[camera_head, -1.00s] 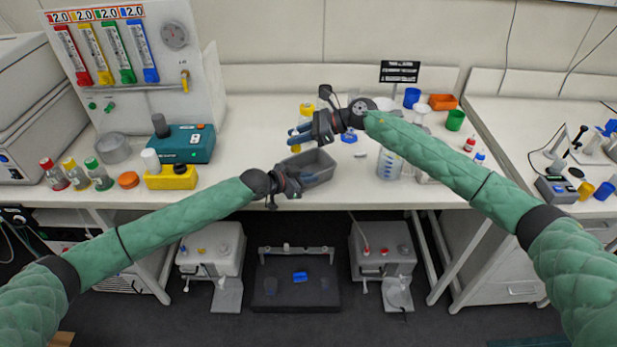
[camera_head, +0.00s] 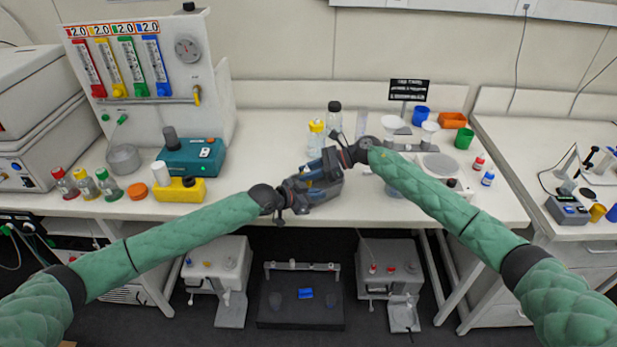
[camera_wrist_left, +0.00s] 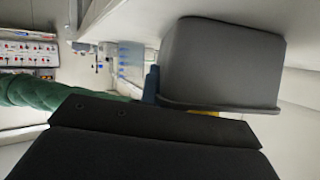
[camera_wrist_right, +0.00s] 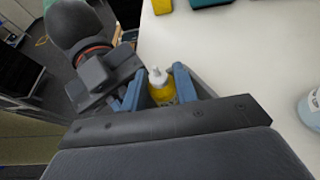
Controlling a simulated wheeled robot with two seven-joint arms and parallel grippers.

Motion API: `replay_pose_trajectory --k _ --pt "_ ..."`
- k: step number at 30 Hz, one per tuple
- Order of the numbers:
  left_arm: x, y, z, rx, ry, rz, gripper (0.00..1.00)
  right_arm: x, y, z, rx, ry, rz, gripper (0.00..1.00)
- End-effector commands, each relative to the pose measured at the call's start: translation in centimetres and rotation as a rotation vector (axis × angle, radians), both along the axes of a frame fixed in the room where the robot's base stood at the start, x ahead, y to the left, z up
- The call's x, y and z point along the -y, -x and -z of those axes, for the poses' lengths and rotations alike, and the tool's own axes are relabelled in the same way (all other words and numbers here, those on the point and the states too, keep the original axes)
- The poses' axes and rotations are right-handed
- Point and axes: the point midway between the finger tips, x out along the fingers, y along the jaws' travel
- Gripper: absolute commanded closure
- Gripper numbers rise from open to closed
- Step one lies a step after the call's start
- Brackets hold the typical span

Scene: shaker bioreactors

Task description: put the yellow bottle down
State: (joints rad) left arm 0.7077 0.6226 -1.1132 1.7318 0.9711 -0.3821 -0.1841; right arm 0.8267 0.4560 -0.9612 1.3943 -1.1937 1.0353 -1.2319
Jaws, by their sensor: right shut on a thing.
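The yellow bottle (camera_wrist_right: 161,88), with a white tip, is between the blue fingers of my right gripper (camera_wrist_right: 160,86) in the right wrist view. In the head view my right gripper (camera_head: 318,170) is at the grey bin (camera_head: 326,192) and its fingers hide the bottle. I cannot tell whether the bottle touches the bin's floor. My left gripper (camera_head: 297,194) is at the bin's left side. In the left wrist view the bin (camera_wrist_left: 225,62) fills the upper right beside a blue finger; whether this gripper is shut on the bin is unclear.
A yellow-capped bottle (camera_head: 316,137) and a dark-capped bottle (camera_head: 334,116) stand behind the bin. A teal device (camera_head: 193,157) and a yellow block (camera_head: 179,190) are to the left. Funnels, cups and small bottles stand to the right. The bench front edge is close to the bin.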

Motion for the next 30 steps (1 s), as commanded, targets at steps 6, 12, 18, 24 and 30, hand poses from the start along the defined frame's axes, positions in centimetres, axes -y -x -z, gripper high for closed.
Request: replay_pose_trajectory --k 6,12,18,24,30 --pt "0.0 0.0 0.1 -0.002 -0.001 -0.001 1.0 0.0 0.0 2.1 -0.001 0.0 0.0 0.89" --pt "0.0 0.0 0.1 -0.002 -0.001 -0.001 1.0 0.0 0.0 2.1 0.0 0.0 0.0 0.89" --pt "0.0 0.0 0.1 -0.002 -0.001 -0.001 1.0 0.0 0.0 2.5 -0.001 0.0 0.0 0.89" --pt "0.0 0.0 0.1 -0.002 -0.001 -0.001 1.0 0.1 0.0 3.0 -0.001 0.0 0.002 0.89" --pt "0.0 0.0 0.1 -0.002 -0.001 -0.001 1.0 0.0 0.0 3.3 -0.001 0.0 0.001 0.89"
